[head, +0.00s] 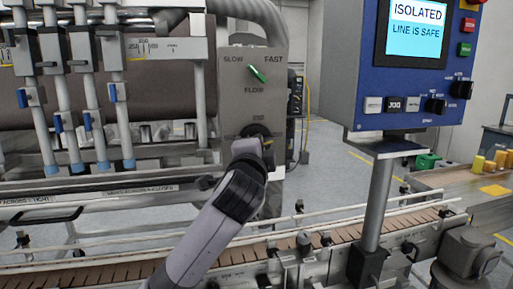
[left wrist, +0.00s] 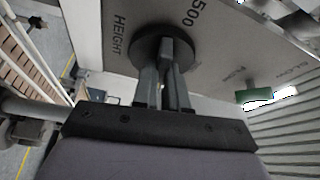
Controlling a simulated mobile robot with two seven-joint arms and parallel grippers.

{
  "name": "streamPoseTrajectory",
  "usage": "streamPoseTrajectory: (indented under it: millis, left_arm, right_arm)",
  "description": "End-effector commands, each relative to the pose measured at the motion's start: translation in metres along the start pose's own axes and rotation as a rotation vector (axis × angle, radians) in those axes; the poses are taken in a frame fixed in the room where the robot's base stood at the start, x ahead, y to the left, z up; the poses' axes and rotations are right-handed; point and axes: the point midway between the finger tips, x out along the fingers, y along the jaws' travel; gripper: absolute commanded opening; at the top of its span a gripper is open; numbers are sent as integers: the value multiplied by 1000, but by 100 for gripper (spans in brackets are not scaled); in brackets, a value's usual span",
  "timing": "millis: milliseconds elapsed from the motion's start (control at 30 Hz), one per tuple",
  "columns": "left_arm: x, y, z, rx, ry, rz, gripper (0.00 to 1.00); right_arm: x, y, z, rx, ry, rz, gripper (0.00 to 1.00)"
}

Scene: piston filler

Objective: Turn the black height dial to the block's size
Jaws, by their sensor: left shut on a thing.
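The black height dial (left wrist: 140,52) sits on a grey panel marked "HEIGHT" and "500" in the left wrist view. In the head view the dial (head: 252,130) shows below the flow knob, mostly covered by my gripper. My left gripper (left wrist: 168,55) is shut on the dial's raised grip, with its fingers pointing into the panel. It also shows in the head view (head: 262,137). The dial's pointer and most of its scale are hidden. Which block the task means cannot be told. My right gripper is not in view.
A green flow knob (head: 257,74) is above the dial. A blue control box (head: 350,75) with a screen reading "ISOLATED LINE IS SAFE" stands on a post (head: 379,205) at right. A conveyor (head: 335,238) runs in front. Yellow blocks (head: 478,164) lie at far right.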

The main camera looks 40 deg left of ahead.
Motion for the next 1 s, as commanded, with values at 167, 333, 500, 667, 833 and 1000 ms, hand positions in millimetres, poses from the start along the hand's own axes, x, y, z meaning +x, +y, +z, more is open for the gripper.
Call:
streamPoseTrajectory:
  millis: [167, 333, 500, 667, 833, 1000]
  left_arm:
    - [0, 1, 0, 1, -2, 3, 0]
    - [0, 1, 0, 0, -1, 2, 38]
    - [0, 1, 0, -1, -1, 1, 38]
    - [-6, 1, 0, -1, 1, -1, 38]
    - [-27, 2, 0, -2, 2, 0, 38]
    - [-52, 2, 0, -2, 2, 0, 38]
  right_arm:
    - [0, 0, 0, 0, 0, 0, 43]
    - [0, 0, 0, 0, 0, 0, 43]
    - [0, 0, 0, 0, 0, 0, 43]
    - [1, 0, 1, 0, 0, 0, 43]
    - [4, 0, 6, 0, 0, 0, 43]
    - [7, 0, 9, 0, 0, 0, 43]
